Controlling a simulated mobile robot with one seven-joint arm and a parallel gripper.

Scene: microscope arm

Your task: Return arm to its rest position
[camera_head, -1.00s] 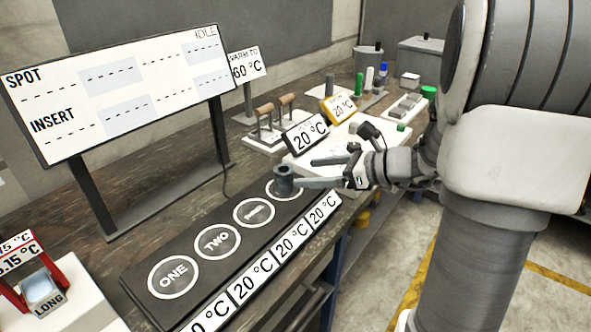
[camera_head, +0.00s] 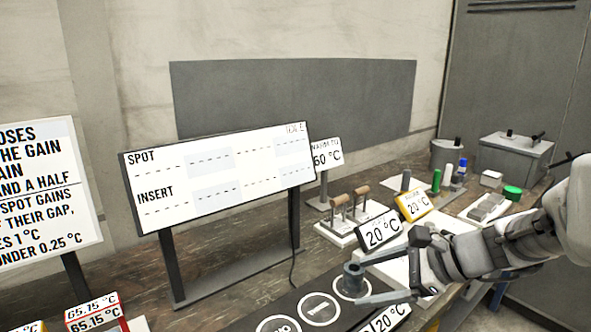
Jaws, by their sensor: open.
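My arm (camera_head: 515,243) reaches in from the right edge over the bench. My gripper (camera_head: 363,281) is open, its two fingers pointing left and spread apart. Nothing is held between the jaws. The lower finger passes in front of part of the panel.
A display board (camera_head: 222,178) reading SPOT and INSERT stands at the back. Grey containers (camera_head: 515,157) stand at the back right. Space above the bench is open.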

